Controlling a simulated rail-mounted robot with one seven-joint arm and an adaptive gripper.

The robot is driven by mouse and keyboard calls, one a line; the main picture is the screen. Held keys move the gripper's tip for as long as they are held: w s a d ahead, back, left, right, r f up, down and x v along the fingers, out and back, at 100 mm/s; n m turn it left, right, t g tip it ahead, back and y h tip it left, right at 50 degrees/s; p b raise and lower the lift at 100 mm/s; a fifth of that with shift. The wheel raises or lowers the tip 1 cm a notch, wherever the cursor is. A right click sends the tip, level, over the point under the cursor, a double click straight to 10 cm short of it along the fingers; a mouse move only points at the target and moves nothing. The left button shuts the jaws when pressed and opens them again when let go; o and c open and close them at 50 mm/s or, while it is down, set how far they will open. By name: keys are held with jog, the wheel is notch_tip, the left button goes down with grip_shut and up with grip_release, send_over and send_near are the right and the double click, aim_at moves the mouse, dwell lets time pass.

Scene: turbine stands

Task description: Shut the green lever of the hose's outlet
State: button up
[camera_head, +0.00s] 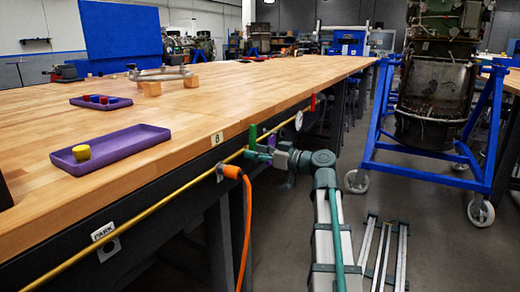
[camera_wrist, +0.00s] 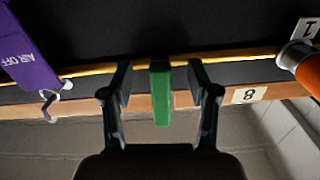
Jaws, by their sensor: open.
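The green lever (camera_head: 252,135) stands upright from the yellow pipe on the bench's front edge, just past the orange hose's outlet (camera_head: 231,172). In the wrist view the green lever (camera_wrist: 160,95) lies between the two fingers of my gripper (camera_wrist: 159,68), with a visible gap on each side. My gripper (camera_head: 259,154) is open and at the lever in the head view. Its fingers partly cover the lever's base there. The orange hose end (camera_wrist: 308,70) shows at the right edge of the wrist view.
A purple AIR OFF tag (camera_wrist: 28,45) hangs on a hook at the left of the wrist view. A blue wheeled stand (camera_head: 425,168) is at the right.

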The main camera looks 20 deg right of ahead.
aim_at(255, 147)
jog(key=shift+v, duration=2.45)
jog(key=shift+r, duration=0.1)
jog(key=shift+c, duration=1.2)
jog(key=shift+r+p, duration=0.65)
jog(key=shift+p, duration=0.1)
jog(key=w+d+r+m+p, duration=0.2)
jog(key=d+m+p, duration=0.15)
jog(key=p, duration=1.35)
jog(key=s+a+f+m+p, duration=0.1)
jog(key=s+f+m+p, duration=0.1)
jog(key=m+p, duration=1.15)
jog(key=s+a+f+m+p, duration=0.15)
jog(key=m+p, duration=0.65)
jog(key=m, duration=1.1)
jog(key=x, duration=0.6)
jog(key=shift+w+a, duration=0.25)
jog(key=shift+w, duration=0.1)
